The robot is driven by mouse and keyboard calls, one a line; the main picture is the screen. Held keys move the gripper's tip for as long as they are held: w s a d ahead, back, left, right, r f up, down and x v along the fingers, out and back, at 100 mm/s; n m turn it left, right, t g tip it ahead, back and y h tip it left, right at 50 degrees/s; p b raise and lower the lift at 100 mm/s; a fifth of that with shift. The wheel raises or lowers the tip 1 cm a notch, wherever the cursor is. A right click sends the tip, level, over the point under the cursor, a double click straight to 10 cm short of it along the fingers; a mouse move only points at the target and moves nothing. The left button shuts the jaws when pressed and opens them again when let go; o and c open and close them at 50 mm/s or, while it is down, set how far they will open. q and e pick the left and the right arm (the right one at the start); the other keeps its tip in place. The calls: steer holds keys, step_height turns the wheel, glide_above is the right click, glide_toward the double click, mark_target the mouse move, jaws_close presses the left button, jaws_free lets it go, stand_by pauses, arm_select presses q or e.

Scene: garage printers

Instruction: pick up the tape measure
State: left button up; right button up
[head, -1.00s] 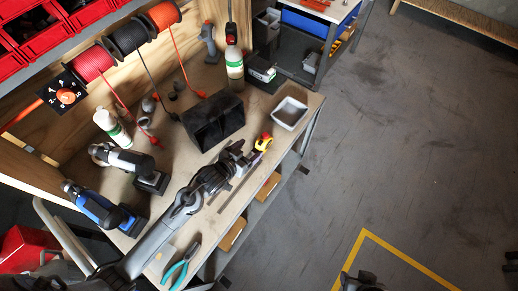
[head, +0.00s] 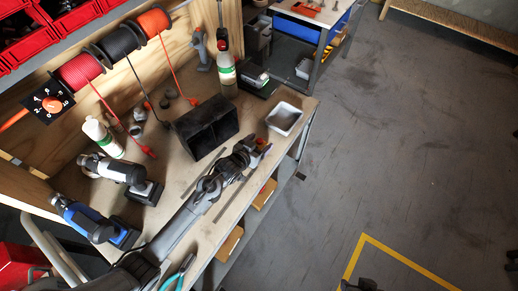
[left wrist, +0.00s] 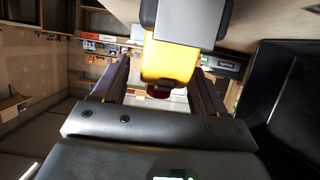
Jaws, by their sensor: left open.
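My left gripper (head: 256,150) is open at the right edge of the workbench, over the tape measure. In the head view it hides nearly all of the tape measure; only a small red bit (head: 261,141) shows by the fingertips. In the left wrist view the yellow tape measure (left wrist: 168,62) with a grey part lies between the two open fingers (left wrist: 160,88), apparently with a gap on each side. A dark part at the bottom edge of the head view may be my right gripper (head: 362,284); its jaws cannot be made out.
A black open bin (head: 207,128) stands just left of my left gripper, and a white tray (head: 284,119) stands behind it. Bottles and power tools stand along the wall side. Teal-handled pliers (head: 178,272) lie near the front.

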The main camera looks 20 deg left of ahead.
arm_select(q)
steer(key=shift+x, duration=0.8)
steer(key=c, duration=1.3)
steer(key=shift+o, duration=0.2)
steer(key=shift+r, duration=0.1)
